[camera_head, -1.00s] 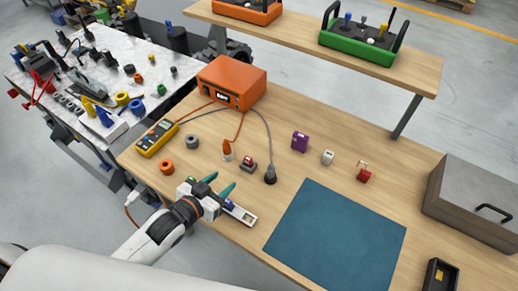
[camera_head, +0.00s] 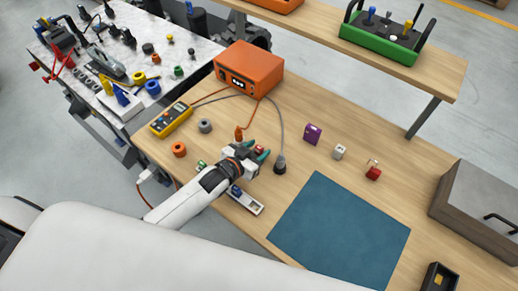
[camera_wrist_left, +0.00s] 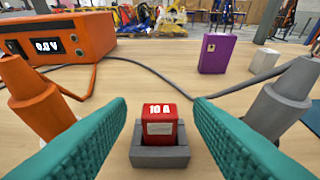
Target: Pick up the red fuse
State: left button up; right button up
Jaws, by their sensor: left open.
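The red fuse (camera_wrist_left: 161,122), marked 10 A, stands upright in a small grey holder (camera_wrist_left: 159,157) in the left wrist view. In the head view the red fuse (camera_head: 260,149) shows only in part, beside the fingers. My left gripper (camera_head: 256,151) is open, with its green fingers on either side of the fuse in the wrist view. A gap shows between each finger and the fuse. My right gripper is not in view.
An orange plug (camera_wrist_left: 38,105) stands left of the fingers and a grey plug (camera_wrist_left: 284,103) right. Behind are the orange power supply (camera_head: 249,68), a purple box (camera_head: 313,134) and a white block (camera_head: 339,152). A blue mat (camera_head: 340,235) lies clear at the right.

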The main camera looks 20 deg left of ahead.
pick_arm(q)
jog(key=shift+x, duration=0.85)
jog(key=shift+s, duration=0.1)
grip_shut()
